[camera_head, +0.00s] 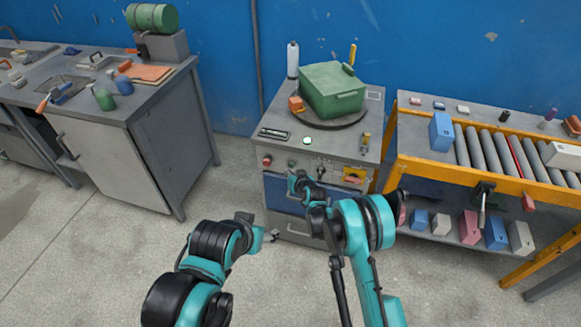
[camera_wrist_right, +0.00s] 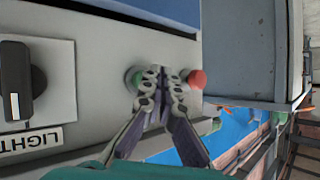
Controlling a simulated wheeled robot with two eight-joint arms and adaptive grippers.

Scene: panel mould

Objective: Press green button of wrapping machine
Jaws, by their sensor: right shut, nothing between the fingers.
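The wrapping machine (camera_head: 330,150) stands in the middle of the head view, with a green box (camera_head: 331,90) on its dark turntable. Its front panel has a green button (camera_head: 291,163), which also shows in the right wrist view (camera_wrist_right: 131,77), partly hidden by my fingers. A red button (camera_wrist_right: 196,78) is to its right. My right gripper (camera_head: 294,180) is shut and empty. In the wrist view its fingertips (camera_wrist_right: 163,76) are in front of the panel, overlapping the green button's right side; I cannot tell whether they touch it. My left gripper (camera_head: 262,236) is low before the machine; its jaws are unclear.
A black rotary knob (camera_wrist_right: 16,82) sits on the panel beside a LIGHT label (camera_wrist_right: 30,141). A grey workbench (camera_head: 110,150) is at left. An orange-framed roller conveyor (camera_head: 440,164) stands close at right. Grey floor lies open between bench and machine.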

